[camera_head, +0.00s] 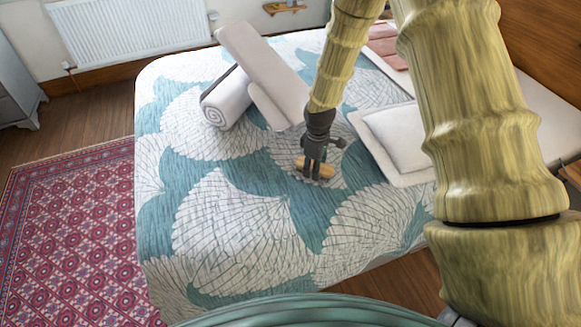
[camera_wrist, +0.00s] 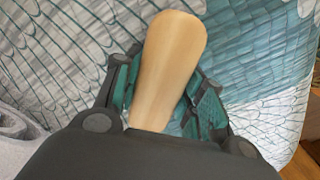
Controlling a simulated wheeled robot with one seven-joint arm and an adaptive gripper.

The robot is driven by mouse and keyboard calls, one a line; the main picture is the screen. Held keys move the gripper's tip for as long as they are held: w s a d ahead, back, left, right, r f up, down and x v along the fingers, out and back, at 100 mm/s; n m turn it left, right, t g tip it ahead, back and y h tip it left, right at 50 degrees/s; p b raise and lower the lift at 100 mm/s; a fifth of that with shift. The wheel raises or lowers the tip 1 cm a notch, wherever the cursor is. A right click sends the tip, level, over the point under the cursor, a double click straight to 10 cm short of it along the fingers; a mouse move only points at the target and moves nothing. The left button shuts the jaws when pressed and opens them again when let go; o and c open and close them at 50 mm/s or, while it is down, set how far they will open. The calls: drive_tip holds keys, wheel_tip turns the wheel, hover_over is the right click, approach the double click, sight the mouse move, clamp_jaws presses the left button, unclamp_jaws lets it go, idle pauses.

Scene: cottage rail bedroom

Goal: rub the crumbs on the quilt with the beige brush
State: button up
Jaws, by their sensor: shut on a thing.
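The beige brush (camera_head: 326,172) is held in my gripper (camera_head: 312,178) just at the quilt surface in the head view; I cannot tell whether its underside touches the cloth. In the wrist view the brush's smooth, rounded back (camera_wrist: 170,62) sticks out between the two fingers of my gripper (camera_wrist: 165,100), which are closed on its sides. The quilt (camera_head: 230,230) is teal and white with a fan pattern and covers the bed. I cannot make out any crumbs; the brush and gripper hide the patch beneath them.
A rolled white towel (camera_head: 226,97) and beige cushions (camera_head: 262,65) lie left of and behind my gripper. A pale pillow (camera_head: 398,135) lies to the right. The front left of the quilt is clear. A red patterned rug (camera_head: 75,235) covers the floor at left.

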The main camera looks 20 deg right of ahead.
wheel_tip(320, 180, up, 4)
drive_tip(key=shift+s+a+r+p, duration=0.1)
drive_tip(key=shift+r+p, duration=0.15)
drive_tip(key=shift+p, duration=0.6)
drive_tip(key=shift+r+p, duration=0.55)
drive_tip(key=shift+r, duration=0.05)
drive_tip(key=shift+r+p, duration=0.7)
drive_tip(key=shift+r, duration=0.3)
